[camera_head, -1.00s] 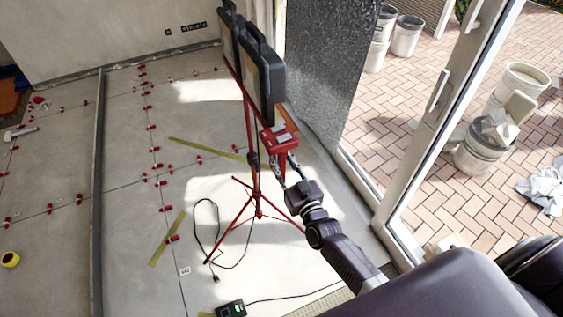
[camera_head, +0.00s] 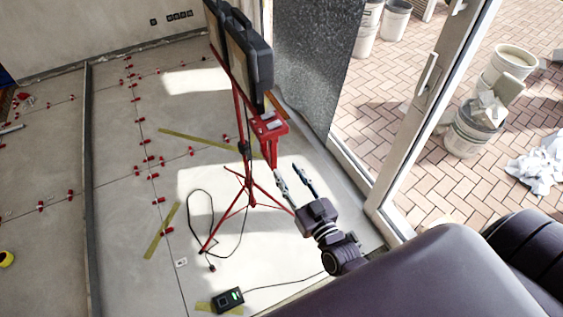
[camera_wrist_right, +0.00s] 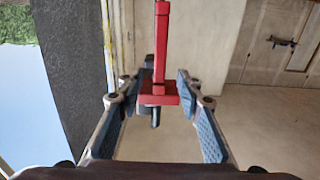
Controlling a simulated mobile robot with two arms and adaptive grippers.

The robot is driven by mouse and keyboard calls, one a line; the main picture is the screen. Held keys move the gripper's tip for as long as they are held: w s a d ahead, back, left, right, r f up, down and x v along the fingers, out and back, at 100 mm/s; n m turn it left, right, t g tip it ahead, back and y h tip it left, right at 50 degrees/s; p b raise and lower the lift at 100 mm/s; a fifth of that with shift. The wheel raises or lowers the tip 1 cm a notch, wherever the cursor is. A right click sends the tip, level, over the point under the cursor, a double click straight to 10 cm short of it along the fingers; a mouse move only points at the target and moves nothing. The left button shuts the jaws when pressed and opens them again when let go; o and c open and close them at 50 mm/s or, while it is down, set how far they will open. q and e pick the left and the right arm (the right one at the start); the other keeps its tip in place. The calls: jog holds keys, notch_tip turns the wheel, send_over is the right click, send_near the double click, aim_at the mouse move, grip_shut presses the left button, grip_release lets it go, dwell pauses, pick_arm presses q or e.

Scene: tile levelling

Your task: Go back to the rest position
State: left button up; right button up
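My right gripper (camera_head: 292,182) is open and empty, with its two fingers spread apart in the head view. It is below and in front of the red bracket (camera_head: 270,128) on the work light stand. In the right wrist view the open fingers (camera_wrist_right: 155,100) show on both sides, with the red bracket (camera_wrist_right: 158,95) of the stand between and beyond them. I cannot tell the exact gap to it. The red tripod (camera_head: 248,182) stands upright on the floor and carries the dark work lights (camera_head: 250,55). My left gripper is not in view.
Red tile levelling clips (camera_head: 147,160) stand along the joints of the grey floor. A cable and a small black device (camera_head: 228,300) lie near the tripod. A glass door frame (camera_head: 405,125) is at the right, with buckets (camera_head: 470,130) outside. A yellow tape roll (camera_head: 6,258) is at left.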

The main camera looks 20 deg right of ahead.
jog(key=shift+s, duration=0.65)
jog(key=s+a+f+n+g+b, duration=0.1)
jog(key=s+f+g+b, duration=0.45)
jog(key=f, duration=1.25)
jog(key=s+a+f+g, duration=0.1)
jog(key=s+f+g, duration=0.2)
jog(key=s+f, duration=1)
jog(key=s+d+f+n+g+b, duration=0.1)
jog(key=s+f+g, duration=0.7)
jog(key=s+f, duration=1.4)
jog(key=d+f+b, duration=0.1)
jog(key=b, duration=0.1)
jog(key=shift+s+f+h+b, duration=0.25)
jog(key=shift+f+h+b, duration=0.05)
jog(key=shift+f, duration=0.1)
jog(key=shift+g, duration=0.25)
